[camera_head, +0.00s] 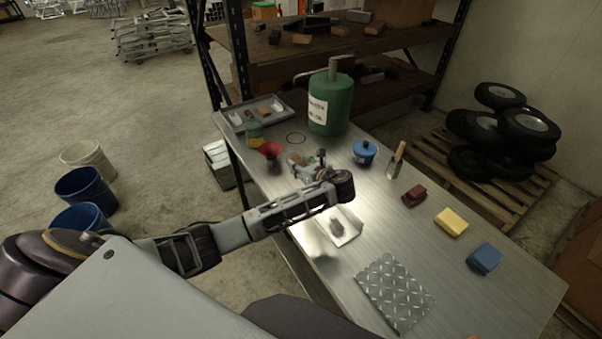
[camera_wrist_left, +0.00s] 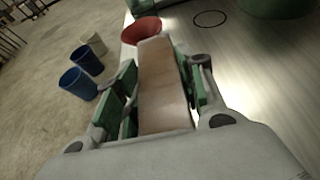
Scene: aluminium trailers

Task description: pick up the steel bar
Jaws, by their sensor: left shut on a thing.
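My left gripper (camera_head: 306,167) is over the steel table (camera_head: 385,232), near its left edge, and a bare part of the table shows under it. In the left wrist view, the green-padded fingers of the left gripper (camera_wrist_left: 163,88) are shut on the steel bar (camera_wrist_left: 163,95). The bar looks flat and brownish, with a paler far end, and lies between the two fingers. In the head view, the gripper mostly hides the bar. Whether the bar touches the table is hard to tell. My right gripper is not in view.
A red funnel (camera_head: 270,150) stands just beyond the gripper, with a yellow jar (camera_head: 254,133), grey tray (camera_head: 236,117) and green gas cylinder (camera_head: 331,103) behind. Buckets (camera_head: 84,188) stand left.

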